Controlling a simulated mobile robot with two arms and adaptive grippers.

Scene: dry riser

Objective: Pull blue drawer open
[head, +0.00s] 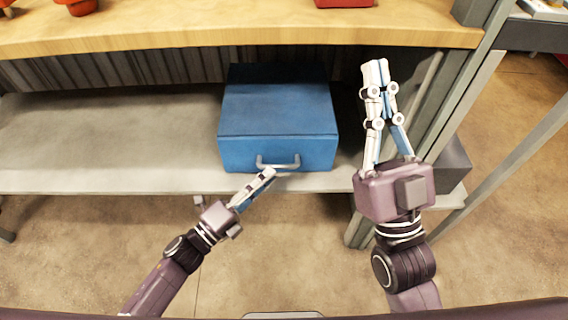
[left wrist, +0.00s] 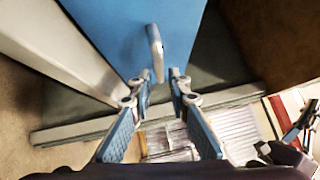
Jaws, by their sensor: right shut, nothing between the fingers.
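The blue drawer (head: 278,150) is a blue box unit on the grey lower shelf, its front facing me. Its front looks closed. A grey bar handle (head: 278,163) sits low on the front. My left gripper (head: 268,174) is just in front of the handle. In the left wrist view, the left gripper (left wrist: 161,73) has its fingers apart, with the lower end of the handle (left wrist: 155,45) between or just beyond the tips. Contact cannot be told. My right gripper (head: 376,70) is shut and empty, raised to the right of the drawer.
The grey shelf (head: 110,150) is clear left of the drawer. A wooden top (head: 240,30) overhangs it, with red items at its back. Grey metal posts (head: 470,110) stand on the right, close to my right arm. The floor in front is free.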

